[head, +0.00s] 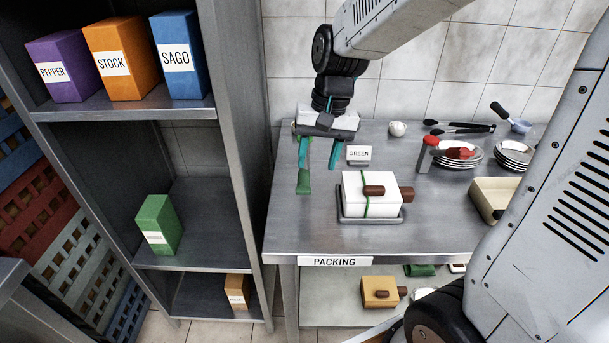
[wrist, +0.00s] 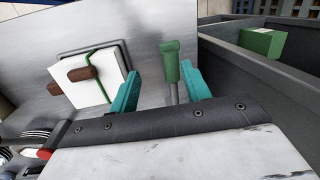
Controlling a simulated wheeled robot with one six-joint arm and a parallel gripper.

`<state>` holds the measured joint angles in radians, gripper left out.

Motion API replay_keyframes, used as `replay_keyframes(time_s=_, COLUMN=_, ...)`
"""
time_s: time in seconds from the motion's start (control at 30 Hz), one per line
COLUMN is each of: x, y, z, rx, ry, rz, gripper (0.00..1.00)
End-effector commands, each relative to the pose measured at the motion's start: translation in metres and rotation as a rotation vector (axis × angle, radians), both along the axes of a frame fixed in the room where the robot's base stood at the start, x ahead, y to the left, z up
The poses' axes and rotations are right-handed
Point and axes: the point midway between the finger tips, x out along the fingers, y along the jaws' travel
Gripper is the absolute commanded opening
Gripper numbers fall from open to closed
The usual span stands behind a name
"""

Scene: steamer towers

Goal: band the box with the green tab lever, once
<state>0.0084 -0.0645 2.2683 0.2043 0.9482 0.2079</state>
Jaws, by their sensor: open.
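A white box (head: 353,190) sits on a dark tray (head: 343,218) on the steel bench, with a green band (head: 365,205) running across its top and down its front. The white box (wrist: 65,75) and the green band (wrist: 101,82) also show in the wrist view. The green tab lever (head: 303,186) stands left of the box, partly hidden by my gripper. My gripper (head: 318,166) is open and empty above the bench. In the wrist view the green lever (wrist: 170,62) appears between the teal fingers, nearer the right one; contact cannot be told.
A GREEN card (head: 359,153) stands behind the box. A red-topped lever (head: 428,147), stacked plates (head: 514,155) and a cream box (head: 490,200) are to the right. A tall shelf (head: 235,150) stands left of the bench. The bench front left is clear.

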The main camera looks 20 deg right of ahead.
Motion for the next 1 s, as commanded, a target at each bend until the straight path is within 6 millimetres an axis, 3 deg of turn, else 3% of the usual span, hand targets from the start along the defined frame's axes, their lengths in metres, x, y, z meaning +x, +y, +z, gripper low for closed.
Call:
replay_keyframes(time_s=0.03, x=0.015, y=0.002, z=0.003, rx=0.01, ry=-0.032, rz=-0.041, gripper=0.48)
replay_keyframes(time_s=0.1, x=0.023, y=0.004, z=0.006, rx=0.019, ry=-0.064, rz=-0.082, gripper=0.48)
replay_keyframes(time_s=0.6, x=0.027, y=0.016, z=-0.06, rx=0.017, ry=-0.062, rz=-0.088, gripper=0.48)
replay_keyframes(time_s=1.0, x=0.028, y=0.017, z=-0.069, rx=0.017, ry=-0.065, rz=-0.089, gripper=0.48)
